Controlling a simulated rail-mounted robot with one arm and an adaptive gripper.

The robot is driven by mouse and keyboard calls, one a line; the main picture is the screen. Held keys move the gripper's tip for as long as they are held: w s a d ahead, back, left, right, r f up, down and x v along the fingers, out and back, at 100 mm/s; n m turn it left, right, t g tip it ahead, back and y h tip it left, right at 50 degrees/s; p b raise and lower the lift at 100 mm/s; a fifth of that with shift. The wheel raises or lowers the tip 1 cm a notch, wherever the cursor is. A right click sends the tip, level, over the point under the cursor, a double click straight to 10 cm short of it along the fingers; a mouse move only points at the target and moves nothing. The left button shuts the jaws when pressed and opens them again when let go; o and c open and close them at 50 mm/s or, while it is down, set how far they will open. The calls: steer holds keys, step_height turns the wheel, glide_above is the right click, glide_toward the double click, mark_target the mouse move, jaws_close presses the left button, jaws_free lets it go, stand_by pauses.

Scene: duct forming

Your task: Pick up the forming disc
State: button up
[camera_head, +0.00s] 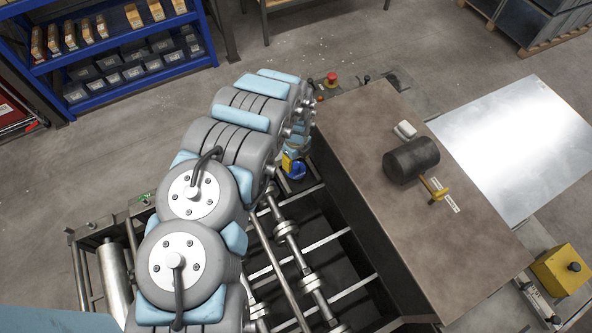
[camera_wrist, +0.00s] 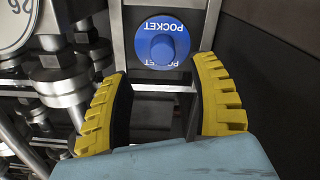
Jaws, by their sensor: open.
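In the wrist view, a blue round piece (camera_wrist: 163,44) with a raised round knob at its middle and the word POCKET in white sits on a grey metal frame. I cannot tell whether it is the forming disc. A grey disc (camera_wrist: 12,22) marked 26 is cut off at the top left. My gripper (camera_wrist: 158,76) is open, with two yellow ribbed fingers spread and empty below the blue piece, to either side of it. In the head view, the blue piece (camera_head: 298,171) shows beside my yellow fingers (camera_head: 287,163), partly hidden by my arm.
Metal shafts with rollers (camera_head: 287,229) and frame bars lie under my arm. A brown-topped table (camera_head: 450,255) with a black mallet (camera_head: 411,161) is close at the right. A shiny metal sheet (camera_head: 520,145) lies beyond. A dark wall (camera_wrist: 280,70) stands right of my fingers.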

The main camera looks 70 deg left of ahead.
mark_target(296, 166)
steer(key=shift+w+a+f+p, duration=0.1)
steer(key=shift+a+f+p, duration=0.15)
steer(key=shift+f, duration=0.45)
steer(key=shift+w+a+f+p, duration=0.1)
steer(key=shift+f+p, duration=0.15)
steer(key=shift+f, duration=0.45)
steer(key=shift+s+f, duration=0.1)
steer(key=shift+f, duration=1.15)
jaws_close()
